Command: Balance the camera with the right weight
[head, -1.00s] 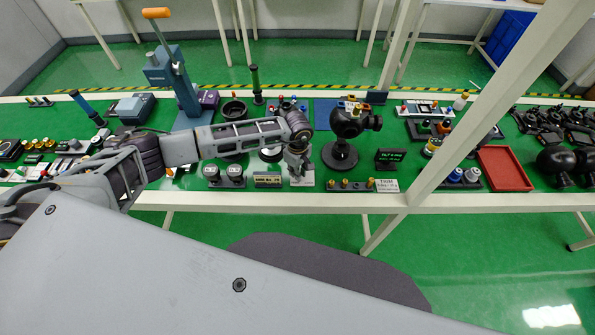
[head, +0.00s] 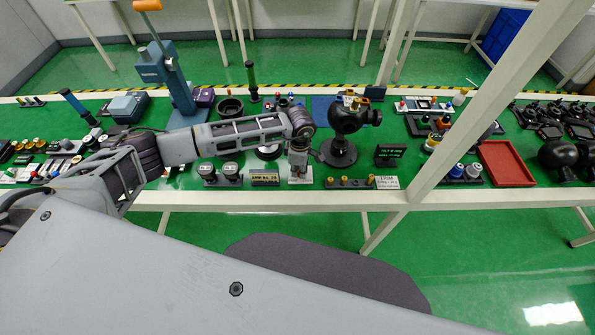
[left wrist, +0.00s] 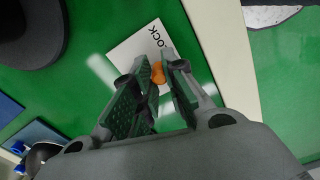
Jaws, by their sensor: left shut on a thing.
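The black ball-shaped camera (head: 347,117) stands on a black round base (head: 339,152), with small gold parts on top. A small tilt display (head: 390,154) is to its right; its text is too small to read surely. A rack with several small brass weights (head: 345,182) lies at the front edge beside a white "TRIM" card (head: 387,182). My left gripper (head: 299,168) is left of the camera, pointing down over a white card. In the left wrist view, my left gripper (left wrist: 158,82) is shut on a small orange knob (left wrist: 158,72) above the card marked "LOCK" (left wrist: 135,48).
A red tray (head: 505,165) is at right. A white slanted post (head: 480,95) crosses the view. A blue press (head: 170,80) stands at the back left.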

